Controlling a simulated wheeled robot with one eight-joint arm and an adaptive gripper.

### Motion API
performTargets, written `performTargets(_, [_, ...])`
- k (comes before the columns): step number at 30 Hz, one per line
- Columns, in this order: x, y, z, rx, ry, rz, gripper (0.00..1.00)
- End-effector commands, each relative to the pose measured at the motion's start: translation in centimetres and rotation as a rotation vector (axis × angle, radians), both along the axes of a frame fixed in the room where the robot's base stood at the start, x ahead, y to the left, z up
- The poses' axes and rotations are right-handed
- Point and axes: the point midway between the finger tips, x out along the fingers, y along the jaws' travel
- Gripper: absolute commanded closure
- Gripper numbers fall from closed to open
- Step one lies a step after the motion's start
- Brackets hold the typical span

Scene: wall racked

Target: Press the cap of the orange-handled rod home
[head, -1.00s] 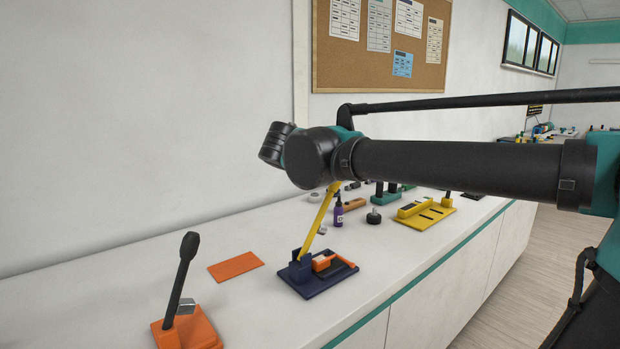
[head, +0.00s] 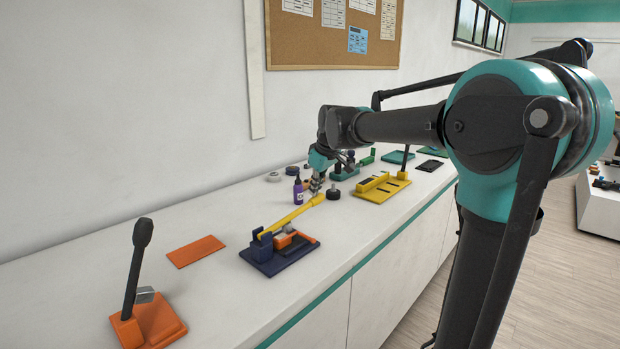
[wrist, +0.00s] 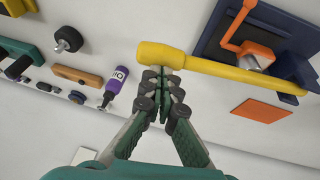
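A navy press base (head: 270,265) stands on the bench; it also shows in the wrist view (wrist: 212,40). Its yellow lever (head: 290,217) slopes low to the right, its far end beside my gripper. An orange handle (head: 297,243) lies on the base, and in the wrist view the handle (wrist: 240,22) leads to a grey metal part (wrist: 252,62) by the lever. How far the cap is seated cannot be told. My gripper (head: 317,187) has its fingers together; in the wrist view its tips (wrist: 163,85) are at the edge of the yellow lever (wrist: 200,66), with nothing seen between them.
A yellow fixture (head: 378,193) is to the right. An orange sheet (head: 195,251) and an orange base with a black lever (head: 150,324) are to the left. The bench front is clear.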

Motion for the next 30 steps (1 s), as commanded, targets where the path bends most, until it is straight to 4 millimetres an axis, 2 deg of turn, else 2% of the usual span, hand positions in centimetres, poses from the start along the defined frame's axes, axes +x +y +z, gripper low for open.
performTargets(4, [0.4,-0.4,-1.5,0.046,0.053,-0.002,1.0])
performTargets(11, [0.6,-0.5,-2.7,0.084,0.095,0.0,1.0])
performTargets(30, [0.6,-0.4,-2.7,0.09,0.105,0.0,1.0])
